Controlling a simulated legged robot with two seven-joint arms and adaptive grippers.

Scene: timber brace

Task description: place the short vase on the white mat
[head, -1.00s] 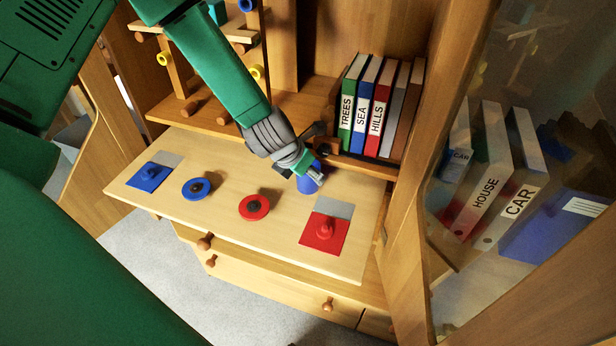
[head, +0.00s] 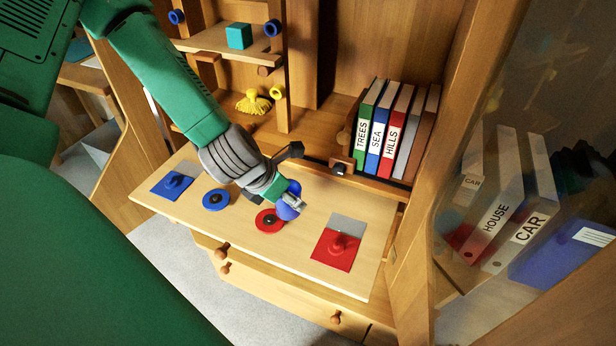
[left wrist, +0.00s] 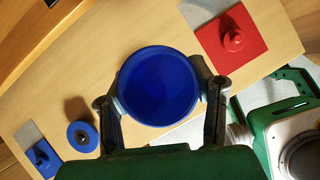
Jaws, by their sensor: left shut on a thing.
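My left gripper (head: 291,197) is shut on a round blue vase (head: 287,211), seen from above as a blue disc between the two fingers in the left wrist view (left wrist: 158,86). The vase overlaps the red disc (head: 267,221) in the head view and hides it in the left wrist view; its height above the board is hard to tell. No plainly white mat shows. A pale grey patch (head: 347,225) lies behind a red square with a knob (head: 336,250), and another (head: 188,167) lies by a blue square with a knob (head: 171,185). My right gripper is out of view.
These lie on a wooden pull-out board (head: 300,262), with a blue disc (head: 216,199) at left. Books (head: 392,128) stand behind it. Shelves at back left hold a teal cube (head: 239,36) and a yellow tasselled thing (head: 253,102). A glass door (head: 455,150) stands at right.

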